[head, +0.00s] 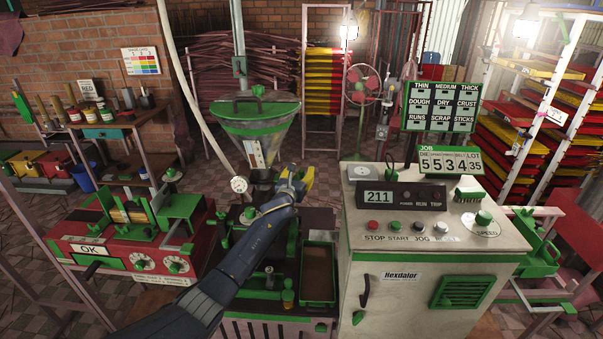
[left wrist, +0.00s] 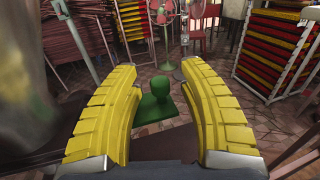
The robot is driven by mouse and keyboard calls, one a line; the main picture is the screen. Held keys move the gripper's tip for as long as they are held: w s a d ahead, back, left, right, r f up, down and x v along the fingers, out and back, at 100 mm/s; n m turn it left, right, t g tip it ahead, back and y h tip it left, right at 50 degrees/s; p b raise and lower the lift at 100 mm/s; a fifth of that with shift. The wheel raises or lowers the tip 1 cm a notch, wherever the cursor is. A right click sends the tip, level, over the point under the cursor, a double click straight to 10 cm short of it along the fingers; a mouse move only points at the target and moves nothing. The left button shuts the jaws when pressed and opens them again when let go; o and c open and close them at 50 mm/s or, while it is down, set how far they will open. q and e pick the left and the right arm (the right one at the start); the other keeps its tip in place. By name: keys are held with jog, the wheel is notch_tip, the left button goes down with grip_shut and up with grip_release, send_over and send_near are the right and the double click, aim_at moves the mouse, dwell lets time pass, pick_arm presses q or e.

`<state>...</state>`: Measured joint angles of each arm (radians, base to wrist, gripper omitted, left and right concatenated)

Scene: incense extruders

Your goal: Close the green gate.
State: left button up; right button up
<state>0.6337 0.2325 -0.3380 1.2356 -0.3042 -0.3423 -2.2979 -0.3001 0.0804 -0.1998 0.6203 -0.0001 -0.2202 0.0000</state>
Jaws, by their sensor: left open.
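In the left wrist view, a green plate with an upright rounded knob, which looks like the green gate (left wrist: 158,107), is framed between the two yellow fingers of my left gripper (left wrist: 160,112). The fingers are spread wide, and I see no contact with the knob. In the head view, my left gripper (head: 297,180) is just right of the outlet below the clear hopper (head: 257,140) with its green rim. The gate cannot be made out there; my gripper and arm cover that area. My right gripper is not in view.
A white control cabinet (head: 405,290) with buttons and a 211 display stands close to the right of my left gripper. A red machine (head: 130,252) with dials stands at left. A green-rimmed tray (head: 318,275) lies below my gripper. A fan (head: 362,85) and racks are behind.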

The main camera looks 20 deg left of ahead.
pick_arm(q)
jog(key=shift+c, duration=0.3)
grip_shut()
dwell(0.3)
